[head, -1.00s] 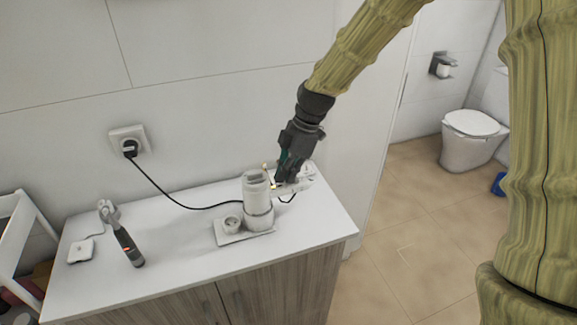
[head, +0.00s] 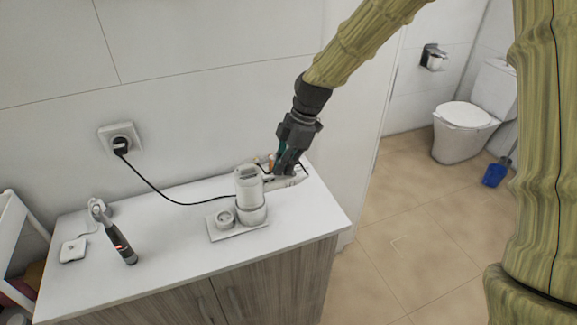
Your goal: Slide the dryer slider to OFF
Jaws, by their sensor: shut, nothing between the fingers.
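The white hair dryer (head: 249,190) stands on the white cabinet top, its barrel upright in or on a small holder plate (head: 240,229). Its handle (head: 283,182) points right, toward the back right corner of the top. My gripper (head: 283,172) is pointed down at the handle, shut, with nothing visible in it. Its fingertips are at or just above the handle; I cannot tell whether they touch. The slider is too small or hidden behind my gripper to make out.
The cabinet top (head: 175,262) is clear at front. A black cord (head: 170,198) runs to the wall socket (head: 122,137). A toilet (head: 468,118) and blue bin (head: 494,175) are at right.

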